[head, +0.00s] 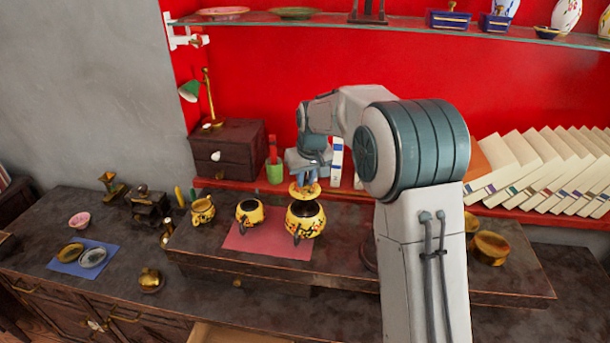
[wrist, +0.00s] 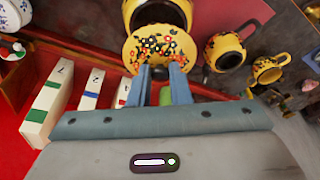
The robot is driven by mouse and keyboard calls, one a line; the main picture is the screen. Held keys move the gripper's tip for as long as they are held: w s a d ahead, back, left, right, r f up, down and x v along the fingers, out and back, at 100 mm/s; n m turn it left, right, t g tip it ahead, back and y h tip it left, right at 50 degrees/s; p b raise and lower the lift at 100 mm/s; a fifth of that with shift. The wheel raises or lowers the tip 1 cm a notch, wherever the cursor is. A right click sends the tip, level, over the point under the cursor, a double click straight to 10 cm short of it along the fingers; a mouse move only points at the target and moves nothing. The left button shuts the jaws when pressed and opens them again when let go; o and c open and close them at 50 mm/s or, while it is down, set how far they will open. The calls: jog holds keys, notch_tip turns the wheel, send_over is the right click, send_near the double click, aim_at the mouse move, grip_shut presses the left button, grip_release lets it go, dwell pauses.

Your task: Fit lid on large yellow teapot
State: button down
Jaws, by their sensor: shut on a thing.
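The large yellow teapot (head: 305,221) stands on the pink mat (head: 262,246), its dark open top facing up; part of it shows at the top of the wrist view (wrist: 178,10). A yellow lid with a red and black flower pattern (head: 304,190) is in my gripper (head: 306,184), just above the teapot's opening. In the wrist view the lid (wrist: 158,48) sits at the ends of the two blue fingers (wrist: 164,72) and hides part of the teapot. The lid looks apart from the rim in the head view. Its knob is hidden between the fingers.
A smaller yellow teapot (head: 249,213) with an open top stands left of the large one, and a yellow cup (head: 203,211) farther left. A green pot (head: 275,172) and white books (head: 337,160) stand behind. A glass shelf (head: 400,27) runs above.

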aim_at(307, 189)
jog(key=shift+f+b, duration=1.75)
jog(key=shift+f, duration=1.05)
jog(key=shift+f, duration=0.3)
jog(key=c, duration=1.3)
grip_release()
jog(key=shift+o, duration=0.2)
jog(key=shift+r, duration=0.15)
jog(key=b+v, duration=0.1)
jog(key=v, duration=1.2)
jog(key=shift+r, duration=0.3)
